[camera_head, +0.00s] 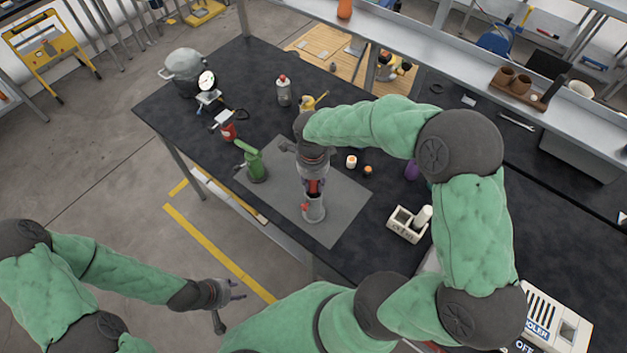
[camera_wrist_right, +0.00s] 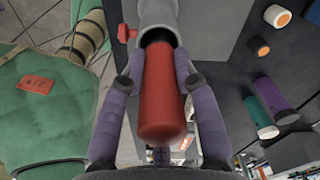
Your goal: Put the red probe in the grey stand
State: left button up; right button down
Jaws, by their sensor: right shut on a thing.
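The red probe (camera_head: 315,186) is held by my right gripper (camera_head: 314,182) over the grey mat. In the right wrist view the red probe (camera_wrist_right: 158,95) lies between the two purple fingers of my right gripper (camera_wrist_right: 158,80), which press on its sides. The grey stand (camera_head: 314,211) is a short tube with a small red knob. Its open mouth also shows in the right wrist view (camera_wrist_right: 155,14), with the probe's far end at the dark opening; how deep it sits is hard to tell. My left gripper (camera_head: 238,290) is open and empty, off the table's near side.
A green stand (camera_head: 252,165) is left of the grey stand on the mat (camera_head: 340,222). A bottle (camera_head: 283,91) and metal pot (camera_head: 185,65) are farther back.

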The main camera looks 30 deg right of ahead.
jog(key=shift+f, duration=0.1)
jog(key=c, duration=0.9)
grip_release()
notch_tip(320, 180, up, 12)
jog(key=shift+a+r, duration=0.1)
jog(key=shift+r, duration=0.05)
